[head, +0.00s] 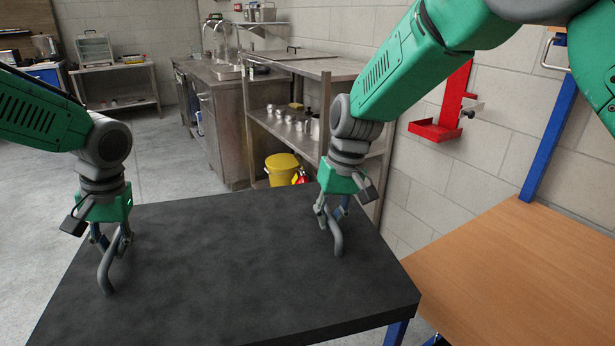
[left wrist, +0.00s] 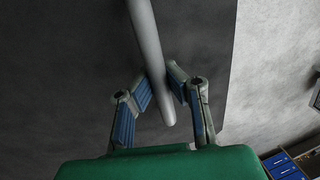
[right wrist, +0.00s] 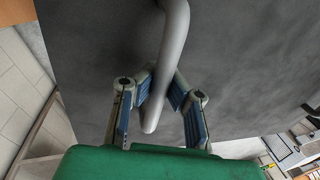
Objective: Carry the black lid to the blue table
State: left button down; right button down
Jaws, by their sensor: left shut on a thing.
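The black lid (head: 235,260) is a wide, flat, dark slab with a bent grey bar handle near each side. My left gripper (head: 112,245) is shut on the left handle (head: 105,274), which also shows between its fingers in the left wrist view (left wrist: 150,50). My right gripper (head: 335,210) has its fingers closed around the right handle (head: 338,243), which also shows in the right wrist view (right wrist: 172,50). A wood-topped table (head: 520,270) with a blue upright stands at the right. Whether the lid rests on something is hidden.
A blue leg (head: 397,333) shows below the lid's front right corner. A steel counter (head: 225,125), a shelf unit and a yellow bucket (head: 281,168) stand behind. A red bracket (head: 440,127) is on the wall. Open floor (head: 165,160) lies behind and left.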

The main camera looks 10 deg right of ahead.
aim_at(560, 295)
jog(key=i+z, duration=0.15)
jog(key=z, duration=0.25)
jog(key=i+z, duration=0.1)
jog(key=z, duration=0.3)
jog(key=i+z, duration=0.15)
jog(key=z, duration=0.25)
jog(key=i+z, duration=0.15)
jog(key=z, duration=0.25)
jog(key=i+l+z, duration=0.1)
jog(key=z, duration=0.3)
jog(key=i+z, duration=0.2)
jog(key=z, duration=0.2)
